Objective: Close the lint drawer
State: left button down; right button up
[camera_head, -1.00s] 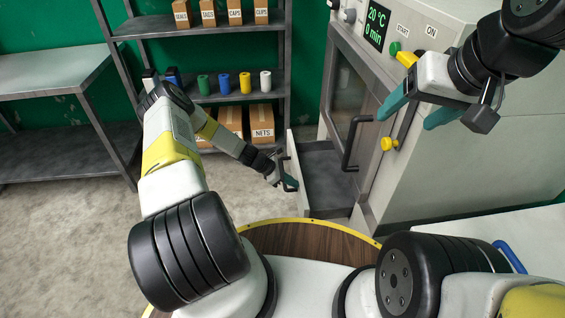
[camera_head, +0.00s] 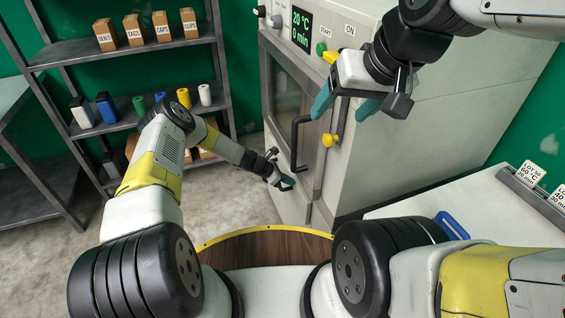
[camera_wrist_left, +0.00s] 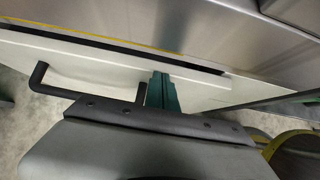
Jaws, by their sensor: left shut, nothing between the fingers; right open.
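The lint drawer (camera_head: 287,205) is low on the front of the pale dryer. Its grey inside is out of sight in the head view. In the left wrist view its white front (camera_wrist_left: 90,68) has a narrow dark gap along its top edge. A black bar handle (camera_wrist_left: 38,78) is on that front. My left gripper (camera_head: 287,184) is shut and empty, with its teal fingers (camera_wrist_left: 162,92) at the drawer front beside one end of the handle; contact is hard to tell. My right gripper (camera_head: 346,106) is open and empty, high before the dryer.
The dryer door (camera_head: 285,100) has a black handle (camera_head: 298,140) and a yellow knob (camera_head: 328,140), close to my right gripper. A shelf rack (camera_head: 130,52) with boxes and spools stands at left. A white table (camera_head: 440,195) is at right. Floor left of the drawer is clear.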

pick_arm(q)
jog(key=shift+w+d+r, duration=0.1)
jog(key=shift+d, duration=0.1)
jog(key=s+a+r, duration=0.3)
jog(key=a+r, duration=0.4)
jog(key=a, duration=0.4)
jog(key=s+a+r+m+y, duration=0.1)
jog(key=s+a+r+m, duration=0.2)
jog(key=r, duration=0.8)
jog(key=s+a+r+m+y, duration=0.1)
jog(key=s+r+m+y, duration=0.15)
jog(key=r+m, duration=0.6)
jog(key=s+a+r+m, duration=0.2)
jog(key=s+r, duration=0.2)
jog(key=r, duration=1)
jog(key=s+a+r+m+t+y, duration=0.1)
jog(key=s+r, duration=0.3)
jog(key=s, duration=0.4)
jog(key=s+a+r+m+t+y, duration=0.1)
jog(key=s+a+r+m, duration=0.3)
jog(key=s, duration=0.4)
jog(key=s+a+r+m+t+y, duration=0.1)
jog(key=s+a+r+m, duration=0.1)
jog(key=s+r, duration=0.3)
jog(key=s+m, duration=0.1)
jog(key=s, duration=0.1)
jog(key=shift+s+a+r+t, duration=0.2)
jog(key=shift+s+r+t, duration=0.15)
jog(key=shift+s+t, duration=0.05)
